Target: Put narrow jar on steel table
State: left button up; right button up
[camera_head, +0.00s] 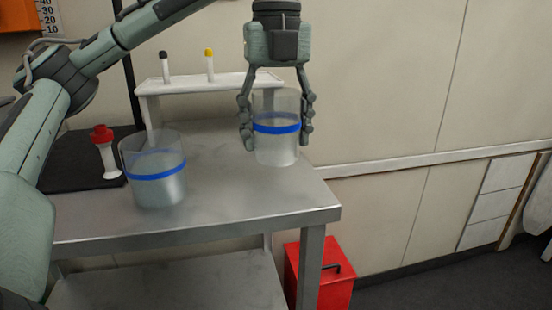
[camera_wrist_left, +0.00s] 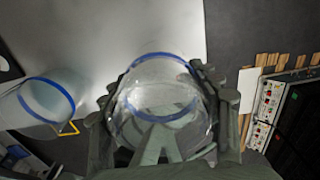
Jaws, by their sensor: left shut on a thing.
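The narrow jar (camera_head: 277,148) is clear, with a blue band, and stands upright between the fingers of my left gripper (camera_head: 276,125). The gripper comes from above and is shut on it; the jar also shows in the left wrist view (camera_wrist_left: 165,95). The jar is at the right end of the steel table (camera_head: 235,190). I cannot tell whether its base touches the top. In the left wrist view the bare table top (camera_wrist_left: 120,35) lies beyond the jar. My right gripper is not in view.
A wider blue-banded jar (camera_head: 155,190) stands on the table to the left. A red-capped tube (camera_head: 105,155) is on a dark mat (camera_head: 75,170). A white rack (camera_head: 190,84) with two tubes stands at the back. A red bin (camera_head: 325,285) is below right. The front middle is clear.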

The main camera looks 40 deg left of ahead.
aim_at(276, 152)
pick_arm(q)
notch_tip(276, 152, down, 3)
jog(key=shift+f+b, duration=0.2)
jog(key=shift+b, duration=0.1)
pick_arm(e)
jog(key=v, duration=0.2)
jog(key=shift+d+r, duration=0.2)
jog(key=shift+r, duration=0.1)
pick_arm(q)
jog(key=shift+f, duration=0.15)
jog(key=o, duration=1.2)
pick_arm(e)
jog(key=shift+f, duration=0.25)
